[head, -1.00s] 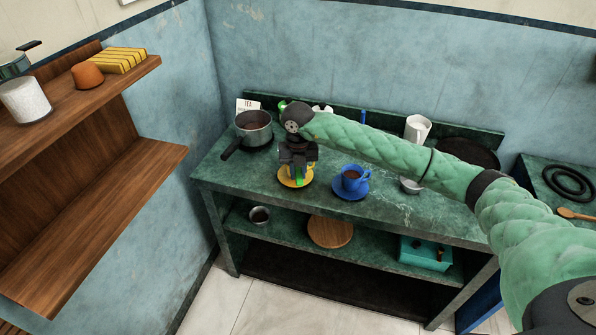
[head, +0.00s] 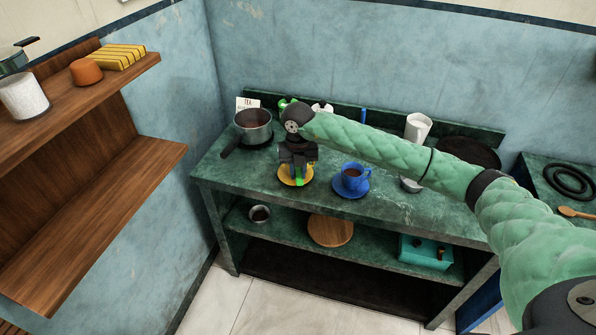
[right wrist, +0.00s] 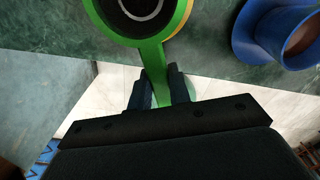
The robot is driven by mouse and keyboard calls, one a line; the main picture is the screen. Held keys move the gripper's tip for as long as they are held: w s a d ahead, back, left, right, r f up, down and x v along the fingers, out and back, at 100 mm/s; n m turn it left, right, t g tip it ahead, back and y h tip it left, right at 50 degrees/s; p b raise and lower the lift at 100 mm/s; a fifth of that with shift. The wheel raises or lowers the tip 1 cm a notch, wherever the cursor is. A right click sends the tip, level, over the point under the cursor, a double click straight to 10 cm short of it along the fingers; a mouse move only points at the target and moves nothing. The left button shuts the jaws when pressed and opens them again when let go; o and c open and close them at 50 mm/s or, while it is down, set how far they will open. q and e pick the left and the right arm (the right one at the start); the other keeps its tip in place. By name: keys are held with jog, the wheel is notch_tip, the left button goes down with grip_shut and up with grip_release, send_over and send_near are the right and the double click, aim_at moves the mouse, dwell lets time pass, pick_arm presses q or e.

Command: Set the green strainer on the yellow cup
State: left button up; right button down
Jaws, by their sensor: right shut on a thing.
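The green strainer (right wrist: 177,30) shows in the right wrist view, with its ring and dark bowl at the top and its handle between my fingers. In the head view only a bit of its green handle (head: 299,181) shows below the gripper. My right gripper (head: 298,168) is shut on the handle; it also shows in the right wrist view (right wrist: 160,88). The yellow cup is mostly hidden behind the gripper and strainer, above its yellow saucer (head: 284,179). The strainer appears over the cup; I cannot tell whether they touch. My left gripper is not in view.
A blue cup (head: 355,174) on a blue saucer stands close to the right. A pot (head: 253,127) stands behind to the left, by a tea sign (head: 247,104). A white pitcher (head: 417,128) stands at the back. The counter front (head: 240,178) is clear.

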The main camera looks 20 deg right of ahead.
jog(key=shift+f, duration=0.3)
jog(key=c, duration=1.2)
grip_release()
jog(key=shift+c, duration=0.2)
